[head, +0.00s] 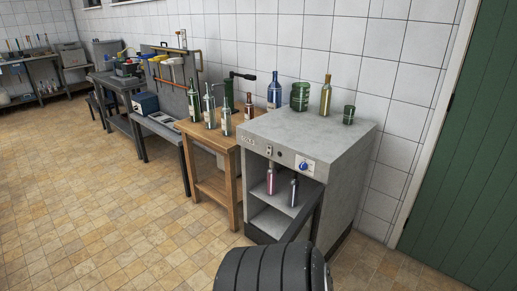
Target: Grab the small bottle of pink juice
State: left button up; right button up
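A small bottle with pink contents (271,181) stands upright inside the open front of the grey cabinet (340,150), on its upper shelf. A dark bottle (294,192) with a pale neck stands just to its right on the same shelf. The pink bottle looks unobstructed from the front. Neither of my grippers shows in the head view.
Green glassware (300,96), a brown bottle (326,98) and a green cup (348,115) stand on the cabinet top. A wooden table (206,133) with several bottles adjoins it on the left. A dark ribbed shape fills the bottom middle. Tiled floor (110,225) is clear at left.

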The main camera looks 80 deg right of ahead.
aim_at(270, 174)
jog(key=i+z, duration=0.75)
jog(key=i+j+z, duration=0.2)
jog(key=z, duration=0.2)
jog(key=i, duration=0.1)
